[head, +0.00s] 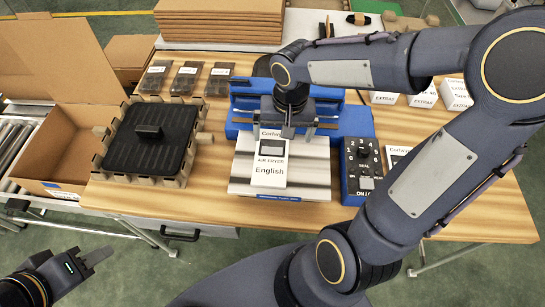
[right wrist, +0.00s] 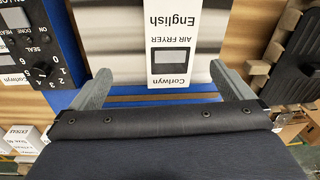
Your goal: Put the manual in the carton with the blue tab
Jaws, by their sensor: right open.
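The manual (head: 268,160) is a white booklet marked Corlwyn, Air Fryer, English. It lies on the silver plate of the blue sealing machine (head: 357,121) and also shows in the right wrist view (right wrist: 180,40). My right gripper (head: 290,130) is open over the manual's upper end. In the right wrist view its fingers (right wrist: 163,85) stand apart on either side of the manual's end, with visible gaps, not touching it. The open carton (head: 85,140) at the left has a blue tab (head: 62,193) at its front. My left gripper (head: 88,260) is low at the left, away from everything; its jaw opening is unclear.
A black basket-like tray (head: 148,155) in a cardboard insert sits between carton and machine. A control box (head: 362,170) with a dial stands right of the plate. Small white boxes lie behind my right arm. Stacked flat cardboard (head: 220,20) is at the back. A roller conveyor (head: 12,140) runs left.

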